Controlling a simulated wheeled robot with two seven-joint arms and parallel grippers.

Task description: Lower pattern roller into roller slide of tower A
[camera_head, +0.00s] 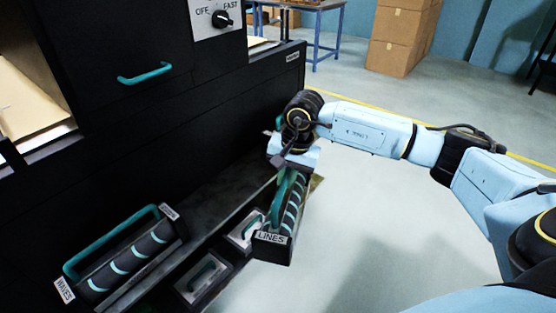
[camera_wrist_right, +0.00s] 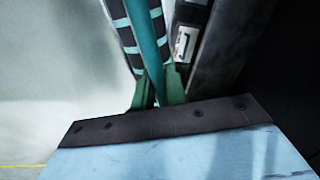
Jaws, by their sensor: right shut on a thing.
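A pattern roller labelled LINES (camera_head: 290,208), dark with teal stripes and a teal handle, hangs from my right gripper (camera_head: 287,168). The gripper is shut on its handle, and the roller slants toward the viewer, its labelled end nearest. In the right wrist view, the striped roller (camera_wrist_right: 127,40) lies alongside the teal handle (camera_wrist_right: 150,40) between the green fingers (camera_wrist_right: 153,92). A second roller labelled WAVES (camera_head: 125,262) rests at lower left, with its own teal handle. I cannot tell which part is the roller slide of tower A. My left gripper is out of view.
A black machine (camera_head: 150,125) with a teal handle (camera_head: 145,74) and an OFF/FAST dial (camera_head: 221,18) fills the left. A dark ledge (camera_head: 215,188) runs along its base. Small boxes with teal handles (camera_head: 203,277) sit below. Open floor (camera_head: 400,215) lies right; cartons (camera_head: 400,40) stand behind.

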